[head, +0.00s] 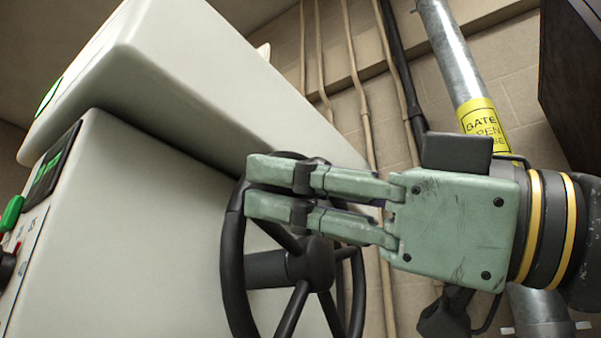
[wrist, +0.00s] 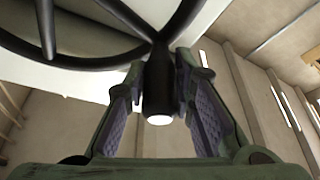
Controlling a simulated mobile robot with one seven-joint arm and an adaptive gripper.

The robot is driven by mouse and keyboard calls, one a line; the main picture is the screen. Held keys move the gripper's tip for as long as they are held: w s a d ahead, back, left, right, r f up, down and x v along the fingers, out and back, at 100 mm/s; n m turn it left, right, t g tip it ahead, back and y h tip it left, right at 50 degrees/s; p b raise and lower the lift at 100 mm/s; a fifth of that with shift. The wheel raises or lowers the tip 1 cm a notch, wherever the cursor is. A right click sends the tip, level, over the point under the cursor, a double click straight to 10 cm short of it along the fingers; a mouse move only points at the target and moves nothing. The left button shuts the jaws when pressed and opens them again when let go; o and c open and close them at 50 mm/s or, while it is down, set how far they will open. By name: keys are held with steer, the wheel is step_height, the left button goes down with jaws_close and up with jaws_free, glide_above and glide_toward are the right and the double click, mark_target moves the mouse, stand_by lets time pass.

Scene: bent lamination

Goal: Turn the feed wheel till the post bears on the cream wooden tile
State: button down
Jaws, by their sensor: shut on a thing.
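The feed wheel (head: 231,265) is a black spoked handwheel on the side of a pale machine, with its hub (head: 318,262) on a dark shaft. My green gripper (head: 264,187) comes from the right and reaches the wheel's upper rim. In the wrist view, the wheel's dark handle (wrist: 158,82) stands between the purple finger pads of my gripper (wrist: 158,108). My gripper is shut on this handle. The post and the cream wooden tile do not show in either view.
The machine housing (head: 180,70) fills the left, close behind the wheel. Its panel (head: 30,235) carries a green button (head: 11,213). A grey pipe (head: 447,50) with a yellow label and several thin conduits run along the block wall behind my gripper.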

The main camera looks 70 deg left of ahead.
steer(key=shift+s+f, duration=0.15)
steer(key=shift+f, duration=0.3)
steer(key=c, duration=1.4)
jaws_free()
steer(key=shift+o, duration=0.2)
steer(key=shift+r, duration=0.1)
steer(key=shift+d, duration=0.1)
steer(key=v, duration=1.2)
